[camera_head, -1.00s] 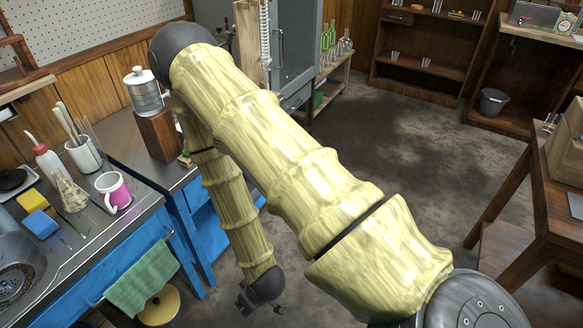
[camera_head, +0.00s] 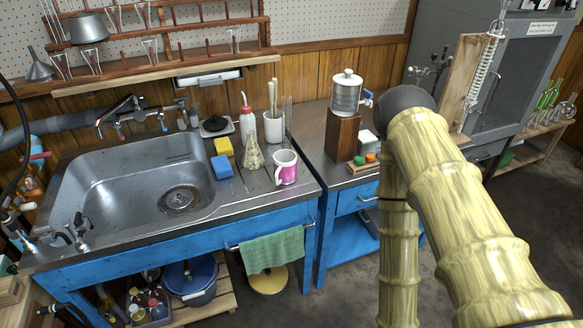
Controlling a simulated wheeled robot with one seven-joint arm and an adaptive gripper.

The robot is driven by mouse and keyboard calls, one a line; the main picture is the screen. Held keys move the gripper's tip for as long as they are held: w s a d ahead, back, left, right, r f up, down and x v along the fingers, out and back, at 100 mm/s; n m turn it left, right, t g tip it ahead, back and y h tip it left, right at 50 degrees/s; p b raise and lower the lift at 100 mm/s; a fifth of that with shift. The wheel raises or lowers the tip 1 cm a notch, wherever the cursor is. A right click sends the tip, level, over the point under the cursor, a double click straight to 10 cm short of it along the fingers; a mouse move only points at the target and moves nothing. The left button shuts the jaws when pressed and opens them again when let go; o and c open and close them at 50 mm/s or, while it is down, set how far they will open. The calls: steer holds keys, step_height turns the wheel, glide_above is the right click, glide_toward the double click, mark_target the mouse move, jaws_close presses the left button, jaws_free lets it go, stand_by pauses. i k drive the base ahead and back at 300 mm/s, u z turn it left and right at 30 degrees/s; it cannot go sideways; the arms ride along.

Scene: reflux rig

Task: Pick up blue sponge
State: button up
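A blue sponge (camera_head: 222,167) lies on the metal counter to the right of the sink, near the basin's edge. A yellow sponge (camera_head: 224,147) lies just behind it. My arm, with yellow bamboo-like links, rises at the right of the view and bends down in front of the blue cabinet. Its lower end runs out of the bottom of the picture, so my gripper is not visible now. The blue sponge is well to the left of my arm.
Close right of the sponge stand a cone-shaped flask (camera_head: 253,155), a pink and white mug (camera_head: 285,167) and a red-white bottle (camera_head: 247,120). A steel sink (camera_head: 100,185) is to the left. A green towel (camera_head: 272,250) hangs on the front rail.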

mark_target(222, 169)
steer(key=z, duration=1.25)
steer(key=i, duration=0.6)
steer(key=u, duration=1.65)
